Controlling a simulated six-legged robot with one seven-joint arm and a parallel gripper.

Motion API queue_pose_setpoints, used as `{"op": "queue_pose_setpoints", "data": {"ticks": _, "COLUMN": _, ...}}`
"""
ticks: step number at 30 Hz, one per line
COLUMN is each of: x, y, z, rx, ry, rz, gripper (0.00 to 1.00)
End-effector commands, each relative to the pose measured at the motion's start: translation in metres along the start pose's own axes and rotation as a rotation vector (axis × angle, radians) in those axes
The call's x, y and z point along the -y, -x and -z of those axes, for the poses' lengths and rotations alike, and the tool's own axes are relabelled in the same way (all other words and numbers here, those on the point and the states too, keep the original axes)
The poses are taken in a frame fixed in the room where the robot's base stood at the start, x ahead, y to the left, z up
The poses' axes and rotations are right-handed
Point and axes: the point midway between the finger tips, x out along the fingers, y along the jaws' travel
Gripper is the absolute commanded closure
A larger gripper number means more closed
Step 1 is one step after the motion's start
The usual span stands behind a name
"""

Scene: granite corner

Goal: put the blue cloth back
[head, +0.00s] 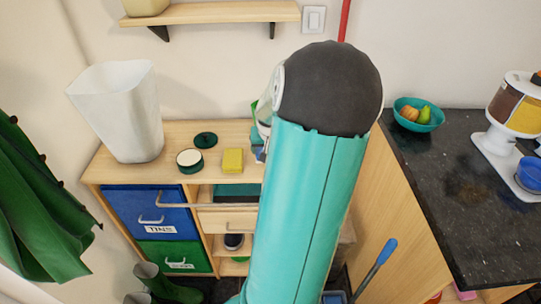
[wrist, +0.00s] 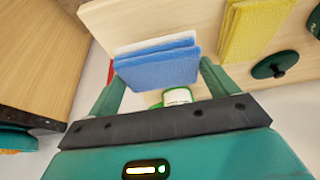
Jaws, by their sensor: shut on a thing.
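The blue cloth (wrist: 158,68) is a folded pad between the teal fingers of my gripper (wrist: 160,72) in the wrist view. My gripper is shut on it, close to the pale wood cabinet top; I cannot tell whether the cloth touches the wood. In the head view a small patch of blue cloth (head: 260,154) shows at the left edge of my arm, which hides most of the gripper. A yellow cloth (head: 233,160) stands on the cabinet top just left of it, and it also shows in the wrist view (wrist: 256,28).
The cabinet top (head: 220,180) also holds an open round tin (head: 190,160), a dark green lid (head: 205,140) and a tall white bin (head: 120,110). Blue (head: 125,205) and green (head: 160,257) drawers are below. A dark counter (head: 470,190) with a teal bowl (head: 424,123) is at right.

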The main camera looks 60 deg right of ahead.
Motion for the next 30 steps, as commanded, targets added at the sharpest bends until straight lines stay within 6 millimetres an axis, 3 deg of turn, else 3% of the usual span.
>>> {"op": "queue_pose_setpoints", "data": {"ticks": 7, "x": -0.002, "y": -0.031, "z": -0.009, "rx": 0.003, "ry": 0.000, "rz": 0.002, "gripper": 0.33}}
{"op": "queue_pose_setpoints", "data": {"ticks": 15, "x": -0.002, "y": -0.035, "z": -0.011, "rx": 0.001, "ry": -0.001, "rz": 0.000, "gripper": 0.33}}
{"op": "queue_pose_setpoints", "data": {"ticks": 16, "x": -0.002, "y": -0.035, "z": -0.011, "rx": 0.001, "ry": -0.001, "rz": 0.000, "gripper": 0.09}}
{"op": "queue_pose_setpoints", "data": {"ticks": 18, "x": -0.003, "y": -0.035, "z": -0.011, "rx": 0.001, "ry": -0.001, "rz": 0.000, "gripper": 0.00}}
{"op": "queue_pose_setpoints", "data": {"ticks": 26, "x": -0.003, "y": -0.033, "z": -0.010, "rx": 0.000, "ry": -0.001, "rz": -0.001, "gripper": 0.00}}
{"op": "queue_pose_setpoints", "data": {"ticks": 30, "x": -0.004, "y": -0.021, "z": -0.010, "rx": -0.002, "ry": -0.004, "rz": -0.003, "gripper": 0.00}}
